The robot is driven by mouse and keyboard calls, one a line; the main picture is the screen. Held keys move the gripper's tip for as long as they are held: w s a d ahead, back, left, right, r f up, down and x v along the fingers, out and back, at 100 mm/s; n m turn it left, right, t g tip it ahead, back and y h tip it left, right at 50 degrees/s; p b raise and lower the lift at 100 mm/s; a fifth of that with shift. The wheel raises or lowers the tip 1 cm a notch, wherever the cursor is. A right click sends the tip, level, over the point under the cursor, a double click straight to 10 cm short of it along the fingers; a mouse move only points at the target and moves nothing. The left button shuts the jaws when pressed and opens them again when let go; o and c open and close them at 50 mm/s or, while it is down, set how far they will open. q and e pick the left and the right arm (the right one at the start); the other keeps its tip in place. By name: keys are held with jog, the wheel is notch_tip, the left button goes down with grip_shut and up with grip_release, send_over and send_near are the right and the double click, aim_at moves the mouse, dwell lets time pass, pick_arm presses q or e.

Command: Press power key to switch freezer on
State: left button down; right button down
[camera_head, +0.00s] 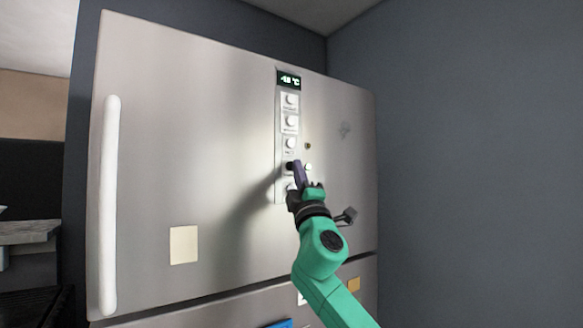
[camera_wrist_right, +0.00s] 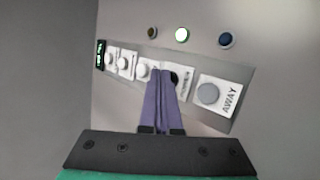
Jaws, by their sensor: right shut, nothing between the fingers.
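The freezer (camera_head: 190,130) stands upright ahead, with a vertical control panel (camera_head: 283,185) and a lit display (camera_head: 289,79) that seems to read -18 °C. A black power key (camera_head: 290,166) sits low on the panel. In the right wrist view the black key (camera_wrist_right: 175,78) is partly hidden behind my fingers, and its label is only partly visible. My right gripper (camera_head: 297,166) is shut and empty, its purple fingertips (camera_wrist_right: 163,74) at the panel beside or against the key. I cannot tell whether they touch it. My left gripper is not in view.
Several white round buttons (camera_head: 290,121) line the panel. The "AWAY" button (camera_wrist_right: 208,93) is close to my fingers. A long white handle (camera_head: 111,205) is at the left.

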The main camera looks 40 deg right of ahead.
jog(key=shift+s, duration=0.75)
jog(key=s+b, duration=0.1)
jog(key=s, duration=0.4)
jog(key=shift+b, duration=0.3)
jog(key=shift+w, duration=0.1)
